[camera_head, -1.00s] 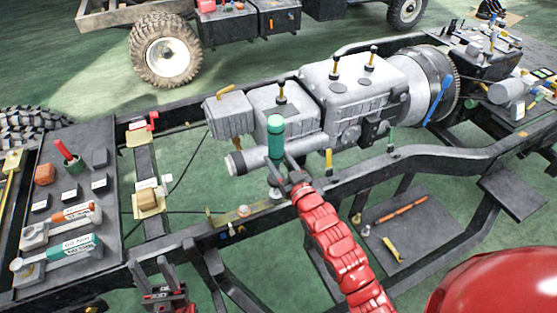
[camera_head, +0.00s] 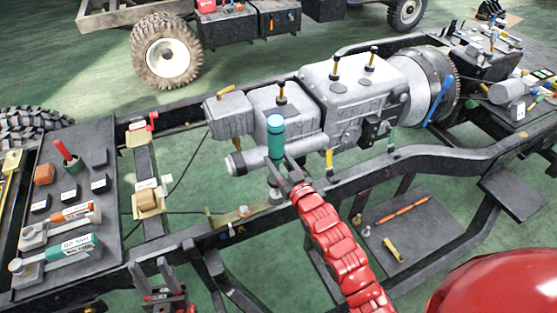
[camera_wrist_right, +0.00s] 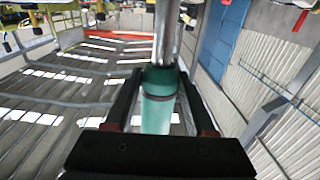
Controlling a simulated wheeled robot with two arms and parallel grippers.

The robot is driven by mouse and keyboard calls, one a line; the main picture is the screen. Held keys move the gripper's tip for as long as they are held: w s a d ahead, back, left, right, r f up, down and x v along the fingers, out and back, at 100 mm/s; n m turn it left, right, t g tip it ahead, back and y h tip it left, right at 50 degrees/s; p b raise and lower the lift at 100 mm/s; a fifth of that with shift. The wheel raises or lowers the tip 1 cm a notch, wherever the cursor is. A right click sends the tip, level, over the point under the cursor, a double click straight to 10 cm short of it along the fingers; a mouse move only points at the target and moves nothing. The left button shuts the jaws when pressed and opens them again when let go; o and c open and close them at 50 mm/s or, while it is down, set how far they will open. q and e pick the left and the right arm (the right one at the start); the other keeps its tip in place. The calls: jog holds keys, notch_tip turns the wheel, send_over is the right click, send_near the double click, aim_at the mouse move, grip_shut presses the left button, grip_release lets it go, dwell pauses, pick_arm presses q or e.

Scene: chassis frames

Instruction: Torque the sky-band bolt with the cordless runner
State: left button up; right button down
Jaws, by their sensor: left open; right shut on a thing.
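My right gripper (camera_head: 284,180) is shut on a teal, upright cylindrical tool (camera_head: 275,137), which looks like the cordless runner. The tool stands over the near chassis rail, in front of the grey gearbox. In the right wrist view the tool (camera_wrist_right: 158,105) sits between the two dark fingers, with a bright metal shaft beyond it. The lower end of the tool is partly hidden by the gripper, and I cannot tell whether it touches a bolt. I cannot make out a sky band on any bolt. My left gripper (camera_head: 150,268) is open and empty at the bottom left, below the rail.
A dark tray (camera_head: 120,205) at left holds two torque wrenches, the nearer with a teal handle (camera_head: 75,247), plus small blocks. Yellow-topped pins (camera_head: 373,56) stand on the gearbox (camera_head: 350,95). A dark floor panel (camera_head: 410,220) holds an orange rod. Rails (camera_head: 440,153) cross the middle.

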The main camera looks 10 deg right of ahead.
aim_at(280, 142)
jog(key=shift+d+f+b, duration=0.1)
jog(key=shift+f+b, duration=0.2)
jog(key=shift+b, duration=0.05)
dwell(0.7)
jog(key=shift+r, duration=0.25)
dwell(0.4)
jog(key=shift+w+r+p, duration=0.1)
jog(key=shift+r+p, duration=0.2)
jog(key=shift+r, duration=1.35)
jog(key=shift+r+p, duration=0.1)
jog(key=shift+p, duration=0.2)
jog(key=shift+r+p, duration=1.05)
jog(key=shift+r, duration=1.4)
